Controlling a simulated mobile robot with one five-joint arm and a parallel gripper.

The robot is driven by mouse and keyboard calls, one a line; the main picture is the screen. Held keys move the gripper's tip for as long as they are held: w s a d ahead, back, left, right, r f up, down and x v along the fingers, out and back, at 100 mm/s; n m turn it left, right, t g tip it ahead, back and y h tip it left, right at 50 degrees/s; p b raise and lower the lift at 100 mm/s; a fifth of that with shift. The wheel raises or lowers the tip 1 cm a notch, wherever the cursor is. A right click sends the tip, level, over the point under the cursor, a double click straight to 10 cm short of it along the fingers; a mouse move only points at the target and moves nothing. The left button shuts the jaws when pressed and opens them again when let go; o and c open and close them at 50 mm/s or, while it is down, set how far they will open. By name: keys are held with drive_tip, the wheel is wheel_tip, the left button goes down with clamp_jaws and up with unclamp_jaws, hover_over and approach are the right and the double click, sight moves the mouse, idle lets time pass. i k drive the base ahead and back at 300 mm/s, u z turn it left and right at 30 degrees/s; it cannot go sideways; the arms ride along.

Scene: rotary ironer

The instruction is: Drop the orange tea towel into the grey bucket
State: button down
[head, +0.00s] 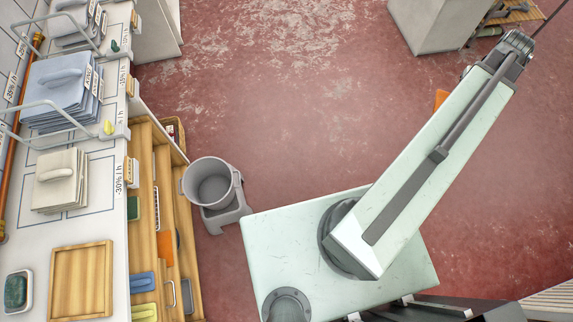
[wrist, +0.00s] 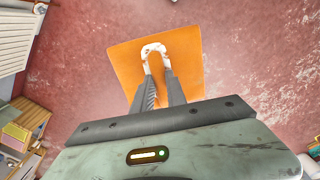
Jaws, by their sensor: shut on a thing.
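The orange tea towel (wrist: 185,62) fills the middle of the wrist view as a flat orange square with a white grip piece (wrist: 153,48) on it. My gripper (wrist: 156,73) is shut on the towel at this white piece. In the head view only a corner of the orange tea towel (head: 441,97) shows beside my arm, which hides the rest and the jaws. The grey bucket (head: 212,185) is upright on a grey stepped stand, left of centre in the head view, with its open top showing. The towel is well to the right of the bucket and apart from it.
A counter (head: 100,215) with folded cloth stacks, metal rails and a wooden tray (head: 81,280) runs along the left. Open wooden drawers (head: 165,190) stand between it and the bucket. A grey cabinet (head: 432,25) stands at the back right. The red floor between is clear.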

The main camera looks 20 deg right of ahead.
sight(217, 192)
drive_tip(key=z, duration=0.1)
drive_tip(key=k, duration=1.2)
drive_tip(key=u, duration=0.8)
drive_tip(key=i, duration=1)
drive_tip(key=u, duration=0.05)
